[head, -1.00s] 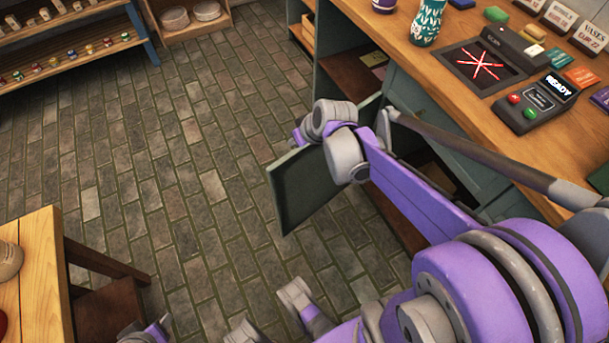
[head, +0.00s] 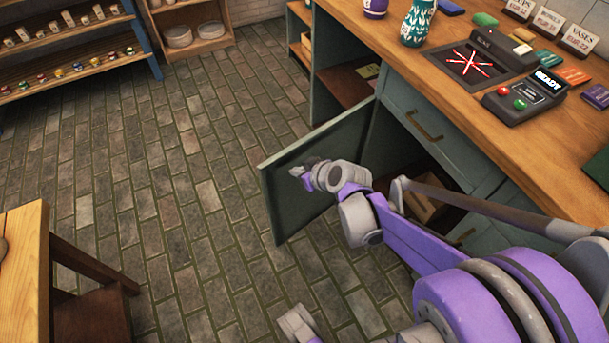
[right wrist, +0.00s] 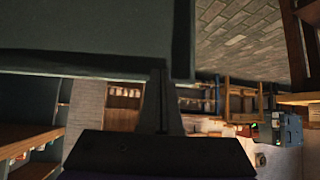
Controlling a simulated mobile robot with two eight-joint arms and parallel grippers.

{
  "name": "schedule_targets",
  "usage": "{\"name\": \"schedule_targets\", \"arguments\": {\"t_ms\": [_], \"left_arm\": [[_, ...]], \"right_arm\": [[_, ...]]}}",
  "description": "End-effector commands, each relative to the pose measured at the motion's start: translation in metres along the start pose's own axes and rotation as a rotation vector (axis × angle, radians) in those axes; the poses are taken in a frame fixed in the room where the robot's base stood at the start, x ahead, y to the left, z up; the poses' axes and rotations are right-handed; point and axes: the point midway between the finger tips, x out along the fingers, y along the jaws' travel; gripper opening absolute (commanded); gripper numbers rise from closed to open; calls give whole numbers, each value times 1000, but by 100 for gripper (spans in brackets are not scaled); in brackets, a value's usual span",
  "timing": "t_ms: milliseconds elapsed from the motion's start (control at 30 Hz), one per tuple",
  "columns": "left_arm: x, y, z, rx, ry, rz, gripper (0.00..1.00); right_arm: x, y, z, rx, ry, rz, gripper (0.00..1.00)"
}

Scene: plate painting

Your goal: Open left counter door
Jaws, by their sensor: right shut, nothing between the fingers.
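The left counter door (head: 325,150) is a dark green panel that stands swung out from the counter front, with its inner face toward me. Behind it the cabinet opening shows a dark inside. My right gripper (head: 299,172) is shut and empty, in front of the door's inner face near its free edge. I cannot tell whether it touches the panel. In the right wrist view, the door (right wrist: 90,35) fills the upper left, and the shut fingers (right wrist: 160,105) stand just below its lower edge.
The wooden counter top (head: 405,55) holds a green patterned vase (head: 418,22) and a control box (head: 525,98). A drawer (head: 425,125) sits beside the door. A wooden table (head: 25,270) stands at the lower left. The brick floor (head: 180,215) left of the door is clear.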

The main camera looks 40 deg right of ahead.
Motion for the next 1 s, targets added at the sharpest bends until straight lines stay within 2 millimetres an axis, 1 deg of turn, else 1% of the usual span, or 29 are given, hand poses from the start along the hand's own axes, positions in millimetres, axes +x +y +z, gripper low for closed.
{"name": "schedule_targets", "arguments": {"t_ms": [33,67,200,400,833,933,1000], "left_arm": [[9,0,2,0,-3,0,50],[11,0,3,0,-4,0,50],[16,0,4,0,-5,0,50],[20,0,5,0,-6,0,50],[20,0,5,0,-6,0,50],[20,0,5,0,-6,0,50],[19,0,5,0,-6,0,50]], "right_arm": [[14,-1,2,-2,-1,-2,0],[20,-1,2,-2,0,-2,0],[34,-1,-14,-2,0,-2,0],[45,0,-25,0,0,0,0],[48,0,-30,-1,0,0,0],[60,-1,-41,-1,0,-2,0],[73,-2,-52,-2,-1,-3,0]]}}
